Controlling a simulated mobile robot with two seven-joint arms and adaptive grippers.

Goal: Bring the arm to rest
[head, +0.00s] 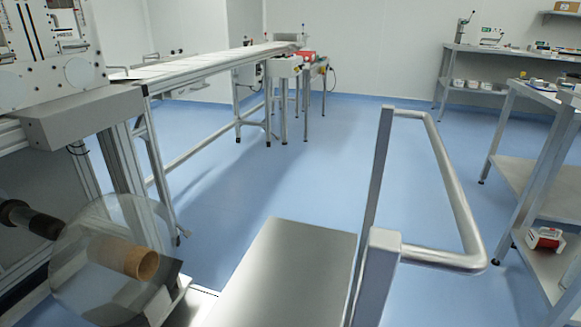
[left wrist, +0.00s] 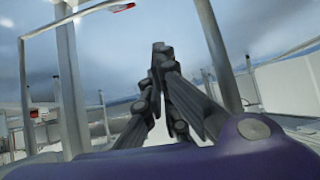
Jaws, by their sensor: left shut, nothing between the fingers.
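My left gripper (left wrist: 161,50) shows in the left wrist view, its dark fingers drawn together at the tips. It is shut with nothing between the fingers. It points up into open space, with pale metal posts behind it, and touches nothing that I can see. Neither gripper nor arm shows in the head view. My right gripper is in neither view.
A flat metal cart with a tubular handle (head: 455,200) stands close in front. A clear roll on a brown core (head: 141,263) is at the lower left. A conveyor (head: 200,65) runs along the left. A shelved table (head: 535,185) stands right. Blue floor (head: 290,170) is clear between.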

